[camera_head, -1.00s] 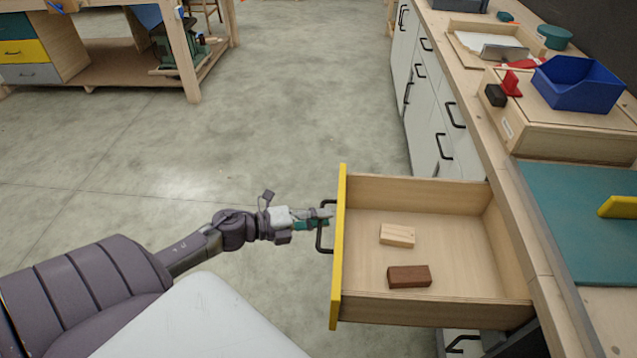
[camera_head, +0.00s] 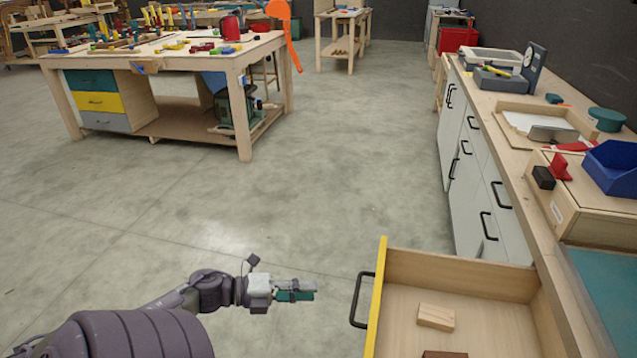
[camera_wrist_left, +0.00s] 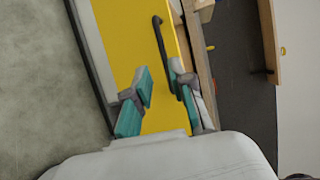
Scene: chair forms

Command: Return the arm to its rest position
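My left gripper (camera_head: 302,290) is in the lower middle of the head view, to the left of the open drawer and apart from its black handle (camera_head: 359,300). In the left wrist view its two teal-padded fingers (camera_wrist_left: 160,80) are spread with nothing held between them. The drawer's yellow front (camera_head: 375,310) also shows in the wrist view (camera_wrist_left: 125,35), beyond the fingers, with the handle (camera_wrist_left: 160,40). My right gripper is not in view.
The open drawer holds a light wooden block (camera_head: 436,317) and a dark brown block (camera_head: 445,354), partly cut off. A workbench (camera_head: 195,50) stands at the back left. A counter (camera_head: 510,120) with a blue bin (camera_head: 612,170) runs along the right. The floor between is clear.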

